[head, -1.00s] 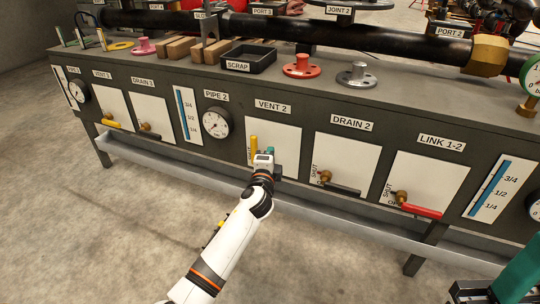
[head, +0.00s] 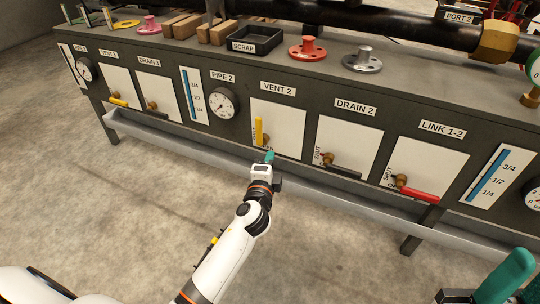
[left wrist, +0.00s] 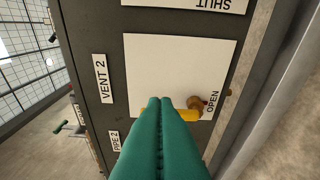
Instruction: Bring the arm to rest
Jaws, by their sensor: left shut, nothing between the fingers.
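My left gripper (head: 270,157) has green fingers pressed together, with nothing between them. In the head view it is just below and in front of the VENT 2 valve, apart from its upright yellow handle (head: 259,130). In the left wrist view the shut fingers (left wrist: 166,102) point at the white VENT 2 panel (left wrist: 200,60) and hide part of the yellow handle (left wrist: 180,115).
The dark bench front carries DRAIN 2 (head: 342,162) and the red-handled LINK 1-2 valve (head: 415,192) to the right. A grey trough (head: 330,205) runs along below. A SCRAP tray (head: 257,40) and flanged spools (head: 308,50) stand on top. The floor in front is clear.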

